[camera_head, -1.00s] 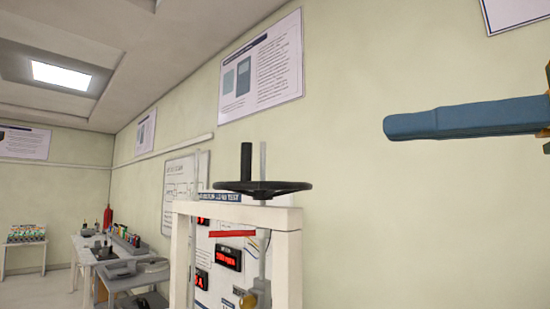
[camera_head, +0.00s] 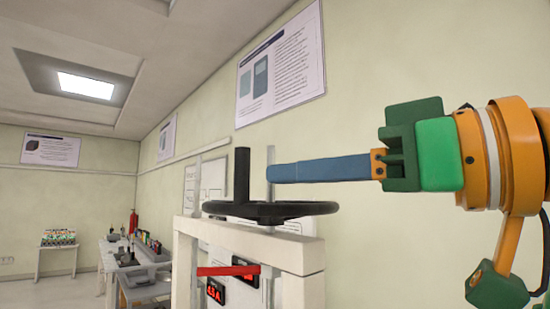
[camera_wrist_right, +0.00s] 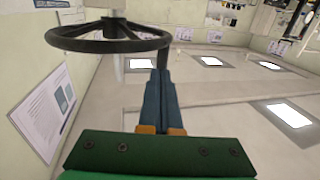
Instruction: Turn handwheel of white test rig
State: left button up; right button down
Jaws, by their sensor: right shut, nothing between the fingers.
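The white test rig (camera_head: 250,244) stands at lower middle in the head view. Its black handwheel (camera_head: 305,209) lies flat on top, with an upright black handle (camera_head: 242,174) on its rim. My right gripper (camera_head: 270,173) comes in from the right, shut and empty. Its blue fingers are level, their tips a little above the wheel and to the right of the handle, apart from it as far as I can see. In the right wrist view the handwheel (camera_wrist_right: 84,45) is at upper left, and the shut fingers (camera_wrist_right: 161,75) point toward it. My left gripper is not in view.
A red bar (camera_head: 228,271) and red-lit displays (camera_head: 215,291) are on the rig's front. A thin upright post (camera_head: 271,158) rises behind the fingertips. A bench with tools (camera_head: 145,265) stands at the left by the wall. Posters hang on the wall.

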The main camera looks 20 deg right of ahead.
aim_at(247, 175)
jog(key=shift+p+x, duration=0.35)
jog(key=shift+x, duration=0.85)
jog(key=shift+s+a+r, duration=0.1)
jog(key=shift+s+a, duration=0.05)
jog(key=shift+a, duration=0.1)
jog(key=shift+d, duration=0.1)
jog(key=shift+w+a, duration=0.25)
jog(key=shift+w, duration=0.3)
jog(key=shift+a, duration=0.1)
